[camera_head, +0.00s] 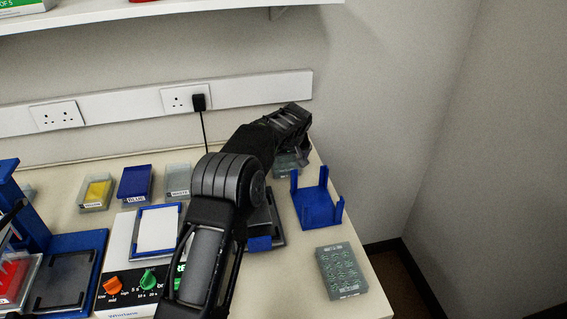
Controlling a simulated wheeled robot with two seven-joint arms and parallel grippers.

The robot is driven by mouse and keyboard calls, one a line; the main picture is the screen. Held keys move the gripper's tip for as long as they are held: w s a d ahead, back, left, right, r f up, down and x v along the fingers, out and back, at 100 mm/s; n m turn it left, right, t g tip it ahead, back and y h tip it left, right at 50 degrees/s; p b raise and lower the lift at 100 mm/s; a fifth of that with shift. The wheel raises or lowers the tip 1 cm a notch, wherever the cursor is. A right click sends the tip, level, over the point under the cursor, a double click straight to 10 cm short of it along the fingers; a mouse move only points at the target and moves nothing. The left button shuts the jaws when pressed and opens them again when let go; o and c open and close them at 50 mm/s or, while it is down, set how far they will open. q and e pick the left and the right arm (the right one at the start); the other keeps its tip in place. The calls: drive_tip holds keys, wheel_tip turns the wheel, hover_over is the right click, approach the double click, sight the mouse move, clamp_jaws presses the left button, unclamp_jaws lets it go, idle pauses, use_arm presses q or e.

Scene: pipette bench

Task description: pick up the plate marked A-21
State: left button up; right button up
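No marking A-21 is legible in the head view. A grey-green item (287,166) at the back right of the bench is partly hidden under my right gripper (303,150); I cannot tell whether it is a plate. The gripper points down at it, and whether they touch is unclear. The arm hides most of the fingers, so their opening does not show. A grey-green box or plate (341,271) with rows of round marks lies at the front right, apart from the gripper; its small print is unreadable. My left gripper cannot be made out.
An empty blue holder (316,206) with upright corner posts stands right of my arm. Boxes with yellow (97,191), blue (135,183) and whitish (178,180) contents line the back left. A device with orange (112,286) and green knobs sits at the front. The wall is close behind.

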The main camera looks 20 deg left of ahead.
use_arm(q)
drive_tip(key=shift+w+f, duration=0.1)
drive_tip(key=shift+f, duration=0.05)
drive_tip(key=shift+c, duration=0.2)
idle(0.3)
drive_tip(key=c, duration=1.3)
wheel_tip(320, 180, up, 10)
drive_tip(key=shift+r+b, duration=0.1)
drive_tip(key=shift+b, duration=0.45)
drive_tip(key=shift+r+p, duration=1.45)
drive_tip(key=shift+p, duration=0.2)
